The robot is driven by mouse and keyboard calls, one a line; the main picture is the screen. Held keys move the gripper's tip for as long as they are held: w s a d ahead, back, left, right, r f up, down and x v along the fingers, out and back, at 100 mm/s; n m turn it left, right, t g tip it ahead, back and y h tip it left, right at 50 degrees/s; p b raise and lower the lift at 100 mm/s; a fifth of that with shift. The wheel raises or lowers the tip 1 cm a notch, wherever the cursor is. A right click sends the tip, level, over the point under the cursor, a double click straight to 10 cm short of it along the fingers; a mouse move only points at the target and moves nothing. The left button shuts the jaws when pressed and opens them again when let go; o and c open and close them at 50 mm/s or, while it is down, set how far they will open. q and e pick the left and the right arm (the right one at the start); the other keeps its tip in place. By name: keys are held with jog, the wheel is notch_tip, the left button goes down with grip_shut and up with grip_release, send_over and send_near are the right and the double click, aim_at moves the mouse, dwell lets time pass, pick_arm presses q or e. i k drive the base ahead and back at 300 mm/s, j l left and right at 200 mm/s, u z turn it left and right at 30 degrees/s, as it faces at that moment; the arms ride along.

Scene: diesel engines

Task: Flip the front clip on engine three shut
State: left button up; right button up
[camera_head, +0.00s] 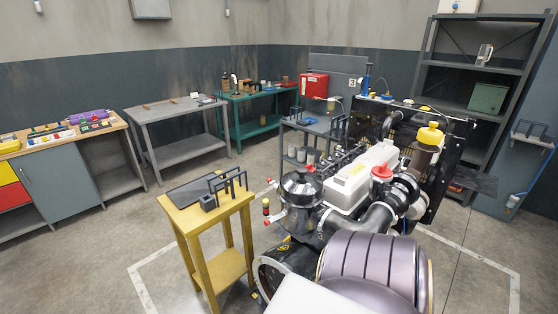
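The engine (352,190) stands on the right half of the floor, with a white top cover, dark pipes and several red and yellow caps. A panel marked "3" (351,81) stands behind it. A ribbed purple-grey cylinder (372,262) fills the near side of the engine area. A round black canister (301,187) is at the engine's left. I cannot make out the front clip, or whether it is open or shut. Neither of my grippers shows in the head view.
A yellow stand (217,213) with a dark rack on top is close to the engine's left. A grey trolley (318,127) stands behind the engine. Grey (176,113) and green (254,97) benches line the back. Floor at the left is clear.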

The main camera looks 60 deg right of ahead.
aim_at(273, 183)
jog(key=i+z, duration=0.7)
jog(key=i+j+z, duration=0.1)
jog(key=i+z, duration=0.15)
jog(key=z, duration=0.15)
jog(key=i+j+z, duration=0.15)
jog(key=z, duration=0.3)
jog(key=i+j+z, duration=0.1)
jog(key=i+z, duration=0.15)
jog(key=z, duration=0.25)
jog(key=i+j+z, duration=0.2)
jog(key=z, duration=0.3)
jog(key=i+j+z, duration=0.15)
jog(key=z, duration=0.35)
jog(key=i+j+z, duration=0.1)
jog(key=j+z, duration=0.35)
jog(key=k+j, duration=0.2)
jog(key=j, duration=0.2)
jog(key=k+j, duration=0.15)
jog(key=j, duration=0.2)
jog(key=k+j, duration=0.2)
jog(key=j, duration=0.2)
jog(key=k+j+u, duration=0.1)
jog(key=j, duration=0.3)
jog(key=k, duration=0.1)
